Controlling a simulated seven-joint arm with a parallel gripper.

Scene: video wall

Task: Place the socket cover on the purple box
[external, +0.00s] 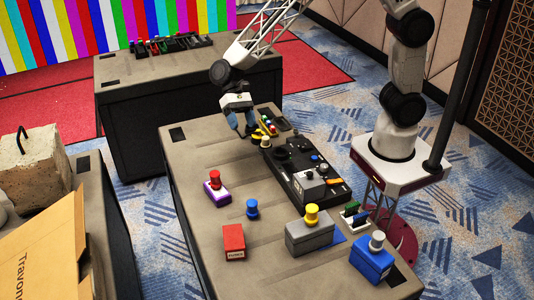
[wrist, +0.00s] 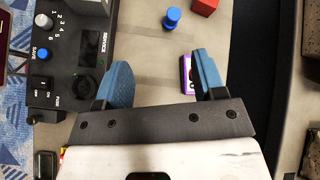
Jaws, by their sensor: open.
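The purple box (external: 217,197) stands on the table with a red knob-shaped piece (external: 215,181) on top. In the wrist view the purple box (wrist: 186,72) shows beside my right finger, which partly hides it. A blue knob-shaped piece (external: 252,209) stands alone on the table near it, also in the wrist view (wrist: 172,17). I cannot tell which piece is the socket cover. My gripper (external: 242,128) is open and empty above the table's far end, behind the purple box; its blue fingers (wrist: 163,65) are spread in the wrist view.
A red box (external: 234,243), a grey box with a yellow knob (external: 309,234) and a blue box with a grey knob (external: 372,264) stand along the near side. A black control panel (external: 302,172) runs along the table's right. The table's left side is mostly clear.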

